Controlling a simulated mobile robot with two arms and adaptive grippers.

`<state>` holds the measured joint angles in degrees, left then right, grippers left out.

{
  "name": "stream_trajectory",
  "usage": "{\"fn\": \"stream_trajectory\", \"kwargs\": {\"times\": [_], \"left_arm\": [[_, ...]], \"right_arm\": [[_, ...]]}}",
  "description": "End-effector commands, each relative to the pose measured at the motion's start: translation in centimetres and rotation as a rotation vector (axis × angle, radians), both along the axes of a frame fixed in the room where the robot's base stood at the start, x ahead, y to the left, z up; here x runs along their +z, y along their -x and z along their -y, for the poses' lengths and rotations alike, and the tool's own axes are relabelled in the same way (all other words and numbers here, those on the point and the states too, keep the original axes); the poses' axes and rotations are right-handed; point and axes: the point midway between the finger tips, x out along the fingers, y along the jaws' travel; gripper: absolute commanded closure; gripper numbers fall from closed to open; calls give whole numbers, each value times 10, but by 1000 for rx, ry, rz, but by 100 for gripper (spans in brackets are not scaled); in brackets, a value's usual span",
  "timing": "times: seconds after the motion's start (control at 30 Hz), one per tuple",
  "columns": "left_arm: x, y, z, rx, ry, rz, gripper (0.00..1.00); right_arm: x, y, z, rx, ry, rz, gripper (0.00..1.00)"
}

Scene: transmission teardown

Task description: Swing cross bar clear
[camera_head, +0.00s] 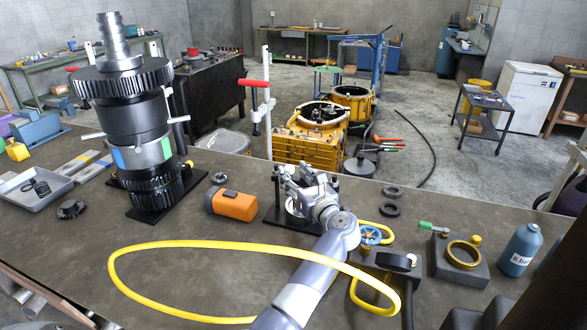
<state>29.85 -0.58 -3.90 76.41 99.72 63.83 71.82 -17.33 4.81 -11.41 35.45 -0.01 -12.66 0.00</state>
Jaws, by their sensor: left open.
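A tall gear stack (145,130) stands upright on a black base at the left of the bench, with short pale rods sticking out at its sides. I cannot tell for sure which of these is the cross bar. My left gripper (300,187) is open at the middle of the bench, beside a black upright bracket (278,200). It is well to the right of the gear stack and below the red bar, apart from both. Its fingers partly hide what is behind them. My right gripper does not show.
An orange block (231,204) lies left of the gripper. A grey tray (35,188), a fixture with a brass ring (463,254) and a blue bottle (521,249) stand around. Yellow housings (310,143) are behind.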

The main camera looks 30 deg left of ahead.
Motion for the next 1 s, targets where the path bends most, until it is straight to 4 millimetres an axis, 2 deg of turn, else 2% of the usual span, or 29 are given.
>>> {"fn": "stream_trajectory", "kwargs": {"times": [0.2, 0.47, 0.67, 0.87, 1.0], "left_arm": [[0, -8, -13, -2, -1, 1, 56], [-1, -9, -14, -2, 1, 1, 56], [-1, -8, -14, -2, 1, 1, 99], [-2, -9, -14, -1, 1, 1, 100], [-6, -12, -16, 13, 2, 3, 100]], "right_arm": [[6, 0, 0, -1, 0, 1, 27], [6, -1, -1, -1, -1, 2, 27], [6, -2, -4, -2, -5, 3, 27], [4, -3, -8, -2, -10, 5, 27], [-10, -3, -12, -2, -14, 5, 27]]}}
